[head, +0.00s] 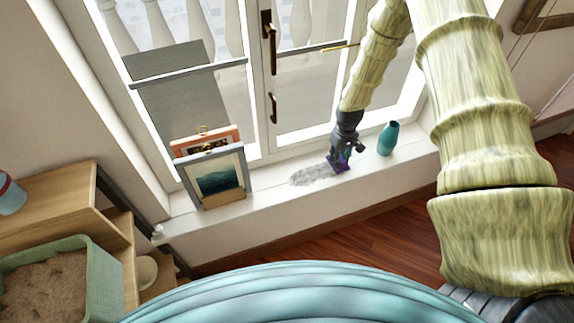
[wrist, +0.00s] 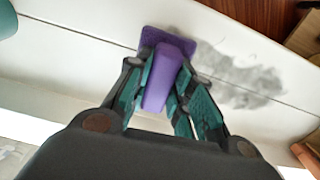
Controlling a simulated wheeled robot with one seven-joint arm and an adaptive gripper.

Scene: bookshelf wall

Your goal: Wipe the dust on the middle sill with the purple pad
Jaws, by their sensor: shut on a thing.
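The purple pad (head: 340,161) is in my gripper (head: 344,152) at the white window sill (head: 245,208). In the wrist view my gripper (wrist: 168,95) is shut on the upright grip of the purple pad (wrist: 170,75), and its flat base lies at the sill. I cannot tell for sure whether the base touches the surface. A grey dust patch (head: 312,175) lies on the sill just left of the pad in the head view. In the wrist view the dust (wrist: 245,80) spreads to the right of the pad, and the pad's edge meets it.
A teal vase (head: 388,138) stands on the sill right of my gripper. Framed pictures (head: 215,178) lean at the sill's left part. The window with its handle (head: 268,40) rises behind. A wooden shelf (head: 45,195) and a green planter (head: 100,280) stand at lower left.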

